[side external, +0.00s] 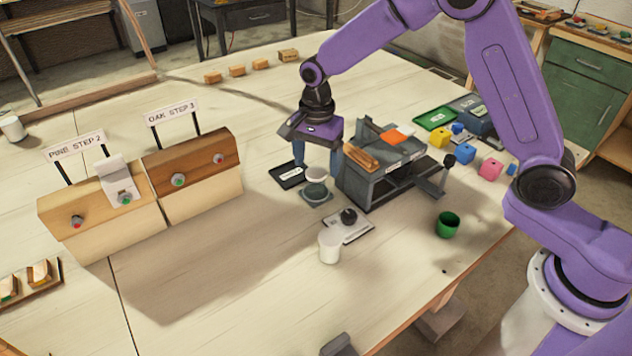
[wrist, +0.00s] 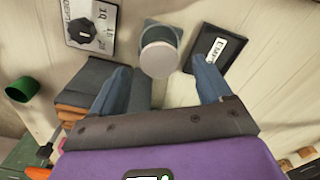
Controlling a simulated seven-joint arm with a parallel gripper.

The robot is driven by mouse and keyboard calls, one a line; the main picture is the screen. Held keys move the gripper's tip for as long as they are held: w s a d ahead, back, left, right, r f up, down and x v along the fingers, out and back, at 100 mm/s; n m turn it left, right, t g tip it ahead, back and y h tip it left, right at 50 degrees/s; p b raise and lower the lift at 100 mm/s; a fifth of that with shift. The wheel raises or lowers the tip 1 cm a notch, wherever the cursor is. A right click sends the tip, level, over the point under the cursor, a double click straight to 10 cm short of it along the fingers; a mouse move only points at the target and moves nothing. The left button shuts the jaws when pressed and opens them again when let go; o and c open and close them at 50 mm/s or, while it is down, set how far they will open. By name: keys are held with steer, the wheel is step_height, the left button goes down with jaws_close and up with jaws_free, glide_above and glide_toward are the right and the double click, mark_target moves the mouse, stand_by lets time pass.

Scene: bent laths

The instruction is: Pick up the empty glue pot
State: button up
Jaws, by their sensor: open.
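A small round pot with a pale top and a dark grey-green body (side external: 316,190) stands upright on a grey square pad in the side view. It also shows in the wrist view (wrist: 160,52), its pale top towards the camera. I cannot tell whether it is empty. My gripper (side external: 317,165) points down at the pot, open. In the wrist view, its two blue fingers (wrist: 162,74) are spread wide, with the pot ahead of and between the tips. I see no contact.
A black tray (side external: 278,168) with a label that seems to read "EMPTY" lies beside the pot. A grey machine block (side external: 372,185) stands close on the right. A dial plate (side external: 361,231), a white cup (side external: 329,248) and a green cup (side external: 447,226) are nearer the front.

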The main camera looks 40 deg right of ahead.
mark_target(316, 171)
steer(key=shift+f, duration=2.85)
steer(key=shift+a, duration=0.1)
steer(key=c, duration=1.1)
